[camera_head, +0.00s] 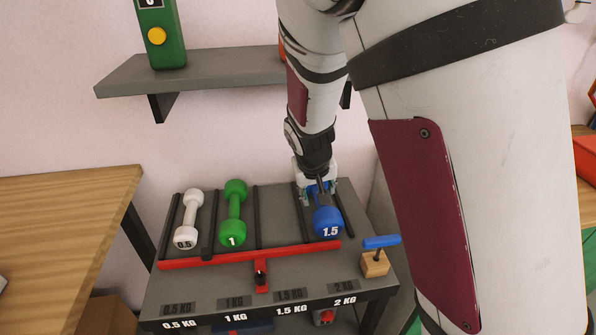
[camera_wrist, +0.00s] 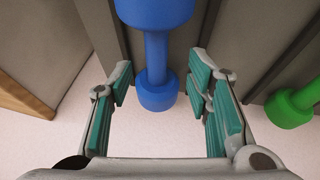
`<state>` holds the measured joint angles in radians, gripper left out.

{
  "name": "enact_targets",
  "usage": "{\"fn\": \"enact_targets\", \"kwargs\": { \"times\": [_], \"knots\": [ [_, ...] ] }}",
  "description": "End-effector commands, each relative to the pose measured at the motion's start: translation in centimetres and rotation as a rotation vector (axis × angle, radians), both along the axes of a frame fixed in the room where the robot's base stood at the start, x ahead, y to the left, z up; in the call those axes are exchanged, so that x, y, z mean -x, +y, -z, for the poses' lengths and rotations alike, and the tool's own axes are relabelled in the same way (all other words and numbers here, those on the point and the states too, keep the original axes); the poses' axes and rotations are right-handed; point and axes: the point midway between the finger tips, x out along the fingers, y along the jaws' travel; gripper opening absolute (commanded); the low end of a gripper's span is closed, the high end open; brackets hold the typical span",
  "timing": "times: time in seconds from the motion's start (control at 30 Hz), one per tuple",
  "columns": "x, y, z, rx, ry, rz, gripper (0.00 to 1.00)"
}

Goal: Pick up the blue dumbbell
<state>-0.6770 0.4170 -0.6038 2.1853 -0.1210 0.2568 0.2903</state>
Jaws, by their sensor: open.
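The blue dumbbell (camera_head: 327,221), marked 1.5, lies lengthwise on the grey rack table between dark rails. Its far head is partly hidden behind my gripper (camera_head: 318,192) in the head view. In the wrist view the blue dumbbell (camera_wrist: 157,60) runs down the middle, with its handle and one head between the spread fingers. My gripper (camera_wrist: 160,100) is open, with teal pads on both sides of the dumbbell and a visible gap to each side. The fingers do not appear to touch it.
A green dumbbell (camera_head: 234,212) and a white dumbbell (camera_head: 189,219) lie to the left on the rack table (camera_head: 210,283). A red bar (camera_head: 250,255) crosses in front. A wooden block with a blue handle (camera_head: 375,262) stands at right. A grey shelf (camera_head: 190,72) hangs above.

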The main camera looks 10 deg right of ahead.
Motion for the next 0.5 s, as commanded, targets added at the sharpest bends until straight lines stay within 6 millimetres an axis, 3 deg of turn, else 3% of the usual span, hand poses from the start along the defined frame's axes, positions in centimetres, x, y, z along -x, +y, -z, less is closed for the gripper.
{"fn": "enact_targets", "kwargs": {
  "times": [0.23,0.5],
  "knots": [
    [-0.7,-0.5,1.6,0.0,0.0,0.001,0.45],
    [-2.2,-1.6,4.9,0.0,0.001,0.001,0.45]
  ]
}}
